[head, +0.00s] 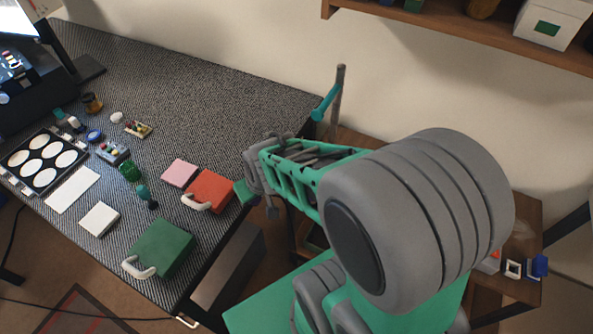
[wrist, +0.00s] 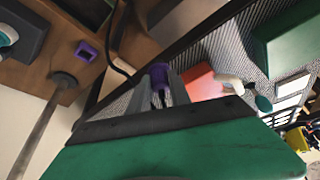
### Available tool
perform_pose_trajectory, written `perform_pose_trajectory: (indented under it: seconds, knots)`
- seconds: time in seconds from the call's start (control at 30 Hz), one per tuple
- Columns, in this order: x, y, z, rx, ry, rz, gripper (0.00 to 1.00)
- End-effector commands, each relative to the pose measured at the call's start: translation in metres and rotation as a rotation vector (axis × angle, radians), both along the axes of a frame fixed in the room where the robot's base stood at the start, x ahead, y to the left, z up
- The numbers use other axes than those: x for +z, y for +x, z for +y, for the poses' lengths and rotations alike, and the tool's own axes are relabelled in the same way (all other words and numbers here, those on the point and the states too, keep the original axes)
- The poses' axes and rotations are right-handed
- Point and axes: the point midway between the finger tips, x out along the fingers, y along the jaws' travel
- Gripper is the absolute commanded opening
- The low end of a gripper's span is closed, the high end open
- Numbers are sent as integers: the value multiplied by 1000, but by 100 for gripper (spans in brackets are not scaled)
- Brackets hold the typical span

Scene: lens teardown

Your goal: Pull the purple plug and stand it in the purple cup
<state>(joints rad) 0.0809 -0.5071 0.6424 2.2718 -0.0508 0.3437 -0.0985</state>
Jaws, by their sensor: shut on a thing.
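The purple plug (wrist: 159,74) shows in the wrist view between the fingertips of my gripper (wrist: 160,92), which is shut on it. Its lower part is hidden by the fingers. The purple cup (wrist: 86,51), a small square one with a dark opening, stands on a brown wooden top at upper left in the wrist view, apart from the plug. In the head view my arm reaches over the right end of the dark table, beside the red box. I cannot make out the plug or the cup there.
The dark woven table (head: 215,90) holds a red box (head: 212,186), a green box (head: 160,246) and a pink block (head: 179,173). A grey post (wrist: 44,125) rises from the wooden side table (wrist: 35,75). A blue block (head: 539,266) lies at far right.

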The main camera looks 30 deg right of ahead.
Motion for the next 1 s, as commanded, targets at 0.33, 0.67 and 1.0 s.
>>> perform_pose_trajectory:
  seconds: [0.33, 0.67, 1.0]
  knots:
    - [-56, 37, -147, 407, 3, 1, 0]
    - [-58, 24, -206, 596, 0, -1, 0]
    - [-91, 25, -205, 594, 0, 1, 0]
